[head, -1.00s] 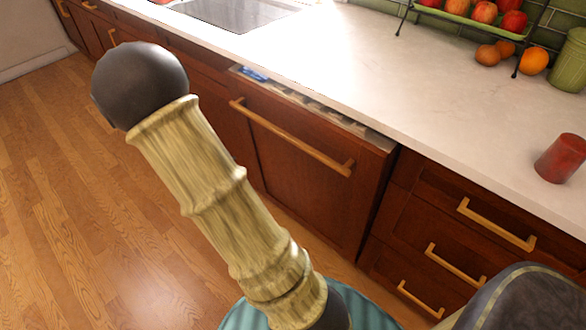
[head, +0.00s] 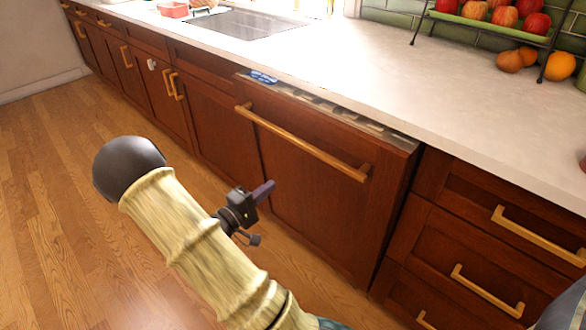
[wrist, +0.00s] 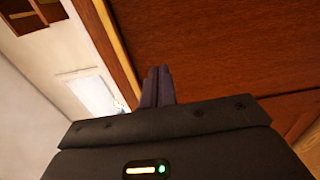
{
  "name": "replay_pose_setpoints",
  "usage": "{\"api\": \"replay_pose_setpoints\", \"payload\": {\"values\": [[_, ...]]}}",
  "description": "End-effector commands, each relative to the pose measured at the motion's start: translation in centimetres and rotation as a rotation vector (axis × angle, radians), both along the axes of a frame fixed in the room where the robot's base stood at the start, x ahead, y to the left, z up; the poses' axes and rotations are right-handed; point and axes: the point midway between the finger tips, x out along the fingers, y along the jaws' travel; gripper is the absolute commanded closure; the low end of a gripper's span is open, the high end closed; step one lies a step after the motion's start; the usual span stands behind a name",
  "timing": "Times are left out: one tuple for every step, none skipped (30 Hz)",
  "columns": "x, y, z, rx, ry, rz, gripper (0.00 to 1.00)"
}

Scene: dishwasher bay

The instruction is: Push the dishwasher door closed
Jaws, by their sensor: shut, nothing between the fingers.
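The dishwasher door (head: 312,185) is a reddish-brown wooden panel with a long light-wood handle (head: 300,144) across its top. It stands nearly upright, with its top edge a little forward of the counter and a strip of controls (head: 325,106) showing along it. My gripper (head: 268,188) is shut and empty, in front of the left part of the door in the head view. I cannot tell whether its tips touch the door. In the wrist view, the dark fingers (wrist: 157,84) lie together against a background of brown wooden panel (wrist: 220,50).
Drawers (head: 480,235) with light-wood handles stand right of the door, and cabinets (head: 215,110) run to its left. The white countertop (head: 400,80) above holds a sink (head: 235,24) and a fruit rack (head: 490,25). The wooden floor (head: 60,200) at left is clear.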

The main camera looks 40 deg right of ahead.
Motion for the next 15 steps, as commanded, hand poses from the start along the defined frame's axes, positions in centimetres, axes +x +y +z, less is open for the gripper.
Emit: {"api": "replay_pose_setpoints", "payload": {"values": [[0.0, -0.3, 0.0, 0.0, 0.0, -0.002, 1.0], [0.0, -0.5, 0.0, 0.0, -0.001, -0.002, 1.0], [0.0, -0.9, 0.0, -0.001, -0.001, -0.003, 1.0], [0.0, -1.2, 0.0, -0.001, -0.002, -0.004, 1.0], [0.1, -1.6, 0.0, -0.001, -0.002, -0.004, 1.0], [0.1, -2.2, 0.0, 0.0, -0.002, -0.004, 1.0], [0.1, -2.6, 0.1, 0.0, -0.003, -0.005, 1.0], [0.2, -3.1, 0.1, 0.001, -0.003, -0.004, 1.0], [0.2, -3.8, 0.1, 0.001, -0.004, -0.005, 1.0], [0.2, -4.4, 0.2, 0.0, -0.004, -0.005, 1.0], [0.2, -4.9, 0.2, 0.0, -0.004, -0.005, 1.0], [0.3, -5.6, 0.3, 0.0, -0.003, -0.004, 1.0], [0.4, -6.1, 0.3, 0.001, -0.003, -0.005, 1.0], [0.4, -6.6, 0.4, 0.001, -0.003, -0.004, 1.0], [0.4, -7.3, 0.5, 0.001, -0.003, -0.005, 1.0]]}}
